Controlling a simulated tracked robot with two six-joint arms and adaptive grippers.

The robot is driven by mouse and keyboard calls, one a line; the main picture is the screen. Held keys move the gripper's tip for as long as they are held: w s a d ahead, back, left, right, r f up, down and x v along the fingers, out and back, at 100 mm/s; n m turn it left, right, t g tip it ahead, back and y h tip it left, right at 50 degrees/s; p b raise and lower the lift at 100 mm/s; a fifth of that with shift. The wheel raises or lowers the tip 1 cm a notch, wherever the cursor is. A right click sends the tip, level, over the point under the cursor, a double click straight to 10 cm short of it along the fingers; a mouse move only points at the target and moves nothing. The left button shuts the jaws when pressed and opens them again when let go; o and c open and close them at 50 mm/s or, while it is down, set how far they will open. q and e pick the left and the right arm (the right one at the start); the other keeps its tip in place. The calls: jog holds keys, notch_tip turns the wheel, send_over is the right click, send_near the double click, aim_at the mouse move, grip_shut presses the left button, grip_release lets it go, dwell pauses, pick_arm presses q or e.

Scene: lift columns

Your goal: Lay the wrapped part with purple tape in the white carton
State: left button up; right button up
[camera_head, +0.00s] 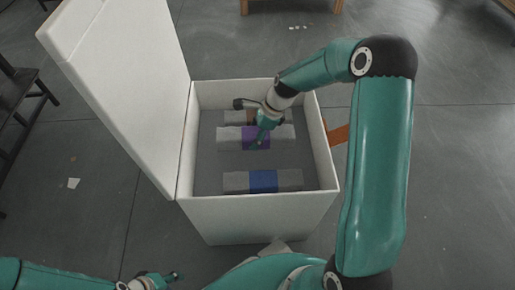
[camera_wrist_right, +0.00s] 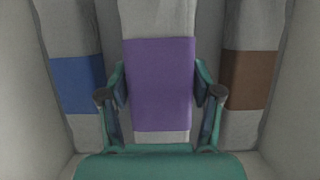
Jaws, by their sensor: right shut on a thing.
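The wrapped part with purple tape (camera_head: 278,137) is a long grey bundle with a purple band, inside the open white carton (camera_head: 262,212). It lies between two other wrapped parts. My right gripper (camera_head: 260,140) reaches down into the carton and is shut on this part at its purple band. In the right wrist view the purple-taped part (camera_wrist_right: 160,85) sits between the two fingers (camera_wrist_right: 160,98). Whether the part rests fully on the carton floor is hard to tell. My left gripper (camera_head: 165,278) is at the lower left, outside the carton; its fingers are too small to read.
In the carton, a blue-taped part (camera_head: 235,182) lies nearer me and a brown-taped part (camera_head: 236,117) lies at the back. The carton's tall white lid (camera_head: 125,85) stands open on the left. A dark chair (camera_head: 22,95) is at far left.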

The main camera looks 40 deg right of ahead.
jog(key=shift+f+b, duration=1.05)
jog(key=shift+f, duration=2.1)
jog(key=o, duration=1.7)
jog(key=p+v, duration=0.4)
jog(key=v, duration=0.8)
jog(key=shift+s, duration=0.15)
